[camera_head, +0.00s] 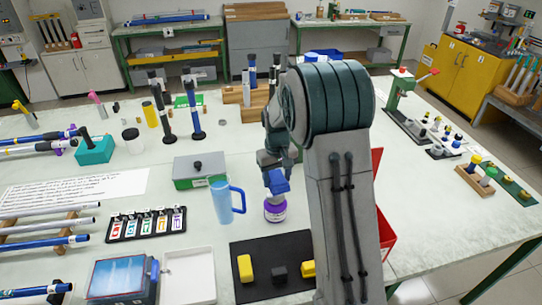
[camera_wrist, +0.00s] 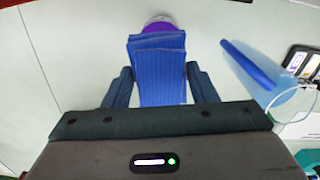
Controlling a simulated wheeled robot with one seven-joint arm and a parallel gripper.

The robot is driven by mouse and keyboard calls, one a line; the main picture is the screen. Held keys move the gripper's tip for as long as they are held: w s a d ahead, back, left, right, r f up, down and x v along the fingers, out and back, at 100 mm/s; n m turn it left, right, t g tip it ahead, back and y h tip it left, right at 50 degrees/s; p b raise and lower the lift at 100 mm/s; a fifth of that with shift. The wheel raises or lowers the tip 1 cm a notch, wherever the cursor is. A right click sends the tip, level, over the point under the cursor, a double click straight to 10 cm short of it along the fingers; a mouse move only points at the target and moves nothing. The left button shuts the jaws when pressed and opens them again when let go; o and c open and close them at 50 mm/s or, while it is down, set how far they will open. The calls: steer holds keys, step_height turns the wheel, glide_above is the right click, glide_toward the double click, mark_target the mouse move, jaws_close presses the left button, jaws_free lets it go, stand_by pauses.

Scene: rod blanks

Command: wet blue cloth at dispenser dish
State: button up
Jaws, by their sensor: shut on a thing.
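My gripper (camera_head: 273,170) is shut on the folded blue cloth (camera_head: 278,184). In the wrist view the ribbed cloth (camera_wrist: 158,75) sits between the two fingers of my gripper (camera_wrist: 158,88). The dispenser (camera_head: 275,210) is a small round container with a purple band and a pale label, standing on the table directly below the cloth in the head view. In the wrist view its purple part (camera_wrist: 160,27) shows just past the far end of the cloth. The cloth hides most of the dispenser's top, so I cannot tell whether they touch.
A light blue mug (camera_head: 221,203) with a blue handle stands close left of the dispenser. A black mat (camera_head: 258,257) with yellow and dark blocks lies in front. A grey-green box (camera_head: 198,172) sits behind the mug. A red bin (camera_head: 384,233) is right of my arm.

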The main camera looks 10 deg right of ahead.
mark_target(275, 197)
steer(key=shift+w+a, duration=0.1)
steer(key=shift+w, duration=0.45)
steer(key=shift+s+f+b, duration=0.2)
steer(key=shift+f+b, duration=0.45)
steer(key=shift+f, duration=0.1)
steer(key=shift+f+b, duration=1.25)
steer(key=shift+f, duration=0.85)
steer(key=shift+f+b, duration=0.65)
steer(key=shift+f, duration=0.2)
steer(key=shift+r, duration=0.1)
steer(key=shift+r+p, duration=2.2)
steer(key=shift+r, duration=1.25)
